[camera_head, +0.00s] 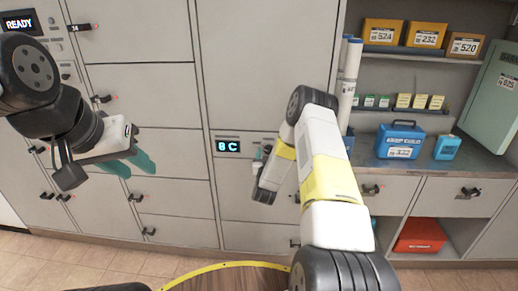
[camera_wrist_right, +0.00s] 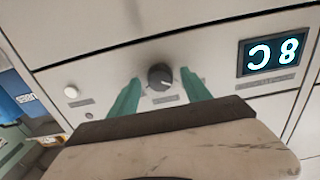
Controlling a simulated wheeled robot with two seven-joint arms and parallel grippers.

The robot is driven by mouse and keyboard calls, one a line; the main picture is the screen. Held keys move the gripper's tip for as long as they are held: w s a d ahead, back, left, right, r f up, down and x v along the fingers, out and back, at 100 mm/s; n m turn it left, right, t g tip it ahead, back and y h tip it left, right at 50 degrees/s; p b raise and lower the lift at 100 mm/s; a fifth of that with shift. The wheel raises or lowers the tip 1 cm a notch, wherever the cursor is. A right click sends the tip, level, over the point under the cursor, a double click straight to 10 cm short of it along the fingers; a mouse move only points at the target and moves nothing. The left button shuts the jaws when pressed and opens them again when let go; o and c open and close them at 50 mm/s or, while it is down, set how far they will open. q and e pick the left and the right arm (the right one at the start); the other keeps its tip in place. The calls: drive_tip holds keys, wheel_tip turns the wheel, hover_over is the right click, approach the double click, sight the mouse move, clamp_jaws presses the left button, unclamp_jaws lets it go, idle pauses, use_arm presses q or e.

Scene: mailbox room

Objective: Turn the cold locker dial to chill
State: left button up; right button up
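The cold locker dial (camera_wrist_right: 160,76) is a dark round knob with a light mark on its face. It shows in the right wrist view on the grey locker panel. The panel's display (camera_head: 228,146) reads 8 C and also shows, upside down, in the right wrist view (camera_wrist_right: 273,53). My right gripper (camera_wrist_right: 160,88) is open, with one green finger on each side of the dial and gaps to it. In the head view my right arm hides the dial. My left gripper (camera_head: 140,163) has green fingers that look apart and empty, in front of the lockers at the left.
A small white button (camera_wrist_right: 71,91) sits on the panel beside the dial. Locker handles (camera_head: 149,231) stick out from the doors. Shelves at the right hold boxes (camera_head: 381,33), a blue case (camera_head: 400,141) and a red bin (camera_head: 420,236). A round wooden table edge (camera_head: 230,277) is in front.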

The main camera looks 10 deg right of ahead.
clamp_jaws()
drive_tip(key=shift+m, duration=0.4)
drive_tip(key=m, duration=0.3)
drive_tip(key=shift+m, duration=0.4)
drive_tip(key=m, duration=0.4)
drive_tip(key=shift+m, duration=0.3)
drive_tip(key=m, duration=1)
drive_tip(key=shift+f+m, duration=0.1)
drive_tip(key=shift+m, duration=2.2)
